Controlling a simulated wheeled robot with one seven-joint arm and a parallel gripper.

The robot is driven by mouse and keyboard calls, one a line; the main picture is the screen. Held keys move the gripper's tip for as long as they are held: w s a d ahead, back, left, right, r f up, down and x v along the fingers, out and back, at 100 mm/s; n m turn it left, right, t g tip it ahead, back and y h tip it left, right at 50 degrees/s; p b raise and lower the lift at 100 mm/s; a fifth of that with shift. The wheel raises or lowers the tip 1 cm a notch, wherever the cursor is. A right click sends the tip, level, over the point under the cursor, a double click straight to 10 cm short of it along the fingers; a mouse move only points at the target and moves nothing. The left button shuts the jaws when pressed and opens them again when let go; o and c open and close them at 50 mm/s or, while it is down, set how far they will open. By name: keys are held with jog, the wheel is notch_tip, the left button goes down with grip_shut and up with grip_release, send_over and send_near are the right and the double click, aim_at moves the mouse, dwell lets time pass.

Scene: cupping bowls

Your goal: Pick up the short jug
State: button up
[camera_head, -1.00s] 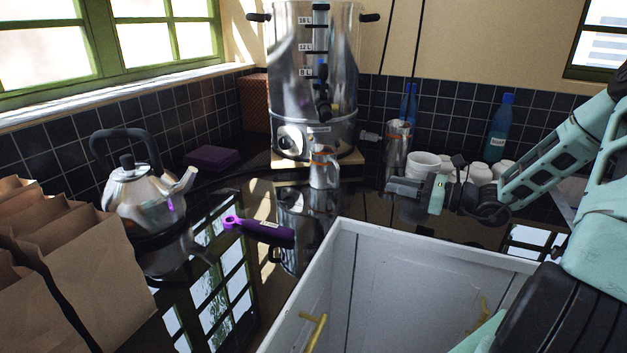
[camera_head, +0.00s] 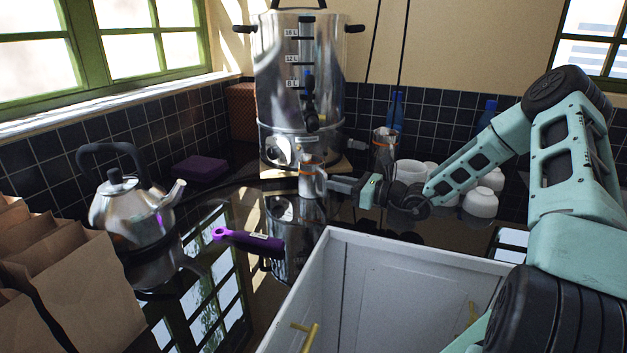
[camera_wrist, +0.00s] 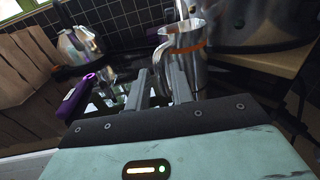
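The short jug (camera_head: 311,180) is a shiny metal jug with an orange band. It stands upright on the dark counter in front of the large urn. In the wrist view the jug (camera_wrist: 190,62) is just beyond my fingertips, with its handle on the near left side. My gripper (camera_head: 335,184) reaches in from the right, level with the jug. In the wrist view my gripper (camera_wrist: 160,78) has its two fingers apart, with the handle at or between the tips. Contact with the handle cannot be made out.
A taller metal jug (camera_head: 384,152) stands behind my gripper, near white bowls (camera_head: 481,202). The urn (camera_head: 299,90) stands close behind the short jug. A kettle (camera_head: 127,210), a purple-handled tool (camera_head: 248,240) and paper bags (camera_head: 60,275) are left. An open white drawer (camera_head: 385,285) is in front.

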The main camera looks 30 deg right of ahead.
aim_at(325, 180)
jog(key=x, duration=0.4)
jog(key=shift+a+f, duration=0.1)
jog(key=shift+f, duration=0.05)
grip_shut()
jog(key=shift+s, duration=0.1)
